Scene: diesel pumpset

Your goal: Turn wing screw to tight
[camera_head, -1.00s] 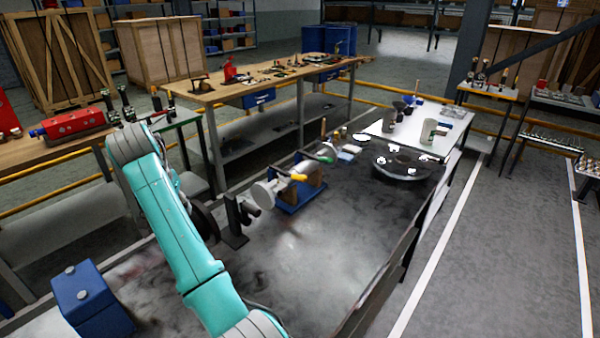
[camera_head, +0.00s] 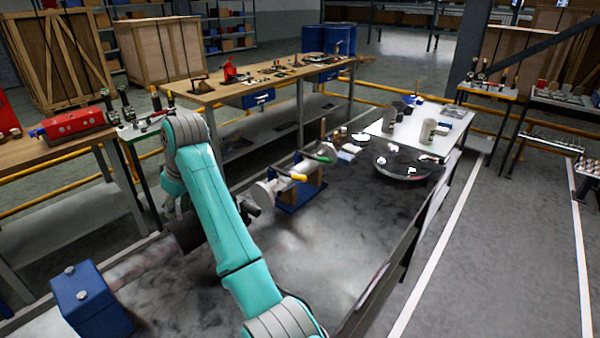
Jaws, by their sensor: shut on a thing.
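My teal arm (camera_head: 225,220) rises from the bottom edge to a grey joint at upper left. A further teal part of it drops behind it on the left. I cannot make out the wing screw. A dark cylinder (camera_head: 188,232) lies partly behind my arm.
A blue block (camera_head: 92,298) with round bolt heads sits at the front left. A dark round plate (camera_head: 402,163) lies towards the bench's far end. Wooden tables (camera_head: 205,97) stand behind. The dark bench top (camera_head: 310,245) is clear right of my arm.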

